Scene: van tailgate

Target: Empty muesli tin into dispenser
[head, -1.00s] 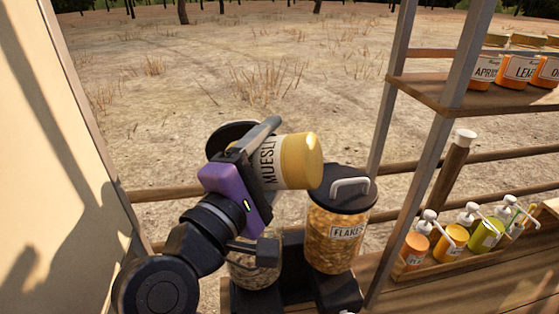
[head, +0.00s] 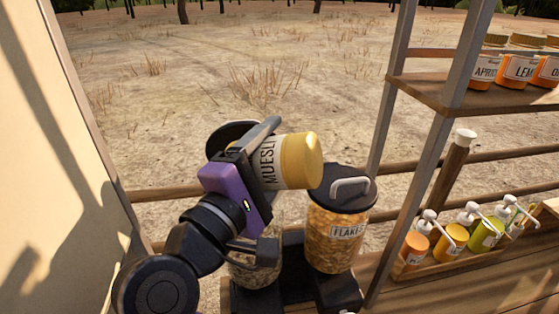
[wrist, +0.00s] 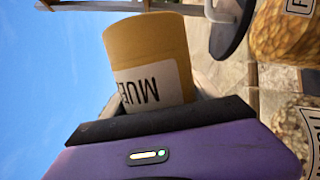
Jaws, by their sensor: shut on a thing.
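The muesli tin (head: 298,160) is yellow with a white label reading MUESLI. My gripper (head: 262,165) is shut around it and holds it tipped onto its side, its yellow end pointing right. The tin also fills the middle of the wrist view (wrist: 150,60). The muesli dispenser (head: 256,262) is a clear container with grainy contents, below my gripper and partly hidden by my arm. It shows at the lower right of the wrist view (wrist: 303,125). A dark round piece (head: 228,136) is behind my gripper. I cannot see any muesli pouring.
The flakes dispenser (head: 338,240), with a dark handled lid (head: 340,188), stands close to the right of the tin. A metal shelf post (head: 415,190) rises further right. Pump bottles (head: 452,240) stand in a wooden tray. Jars (head: 520,70) stand on the upper shelf. A pale panel (head: 60,150) borders the left.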

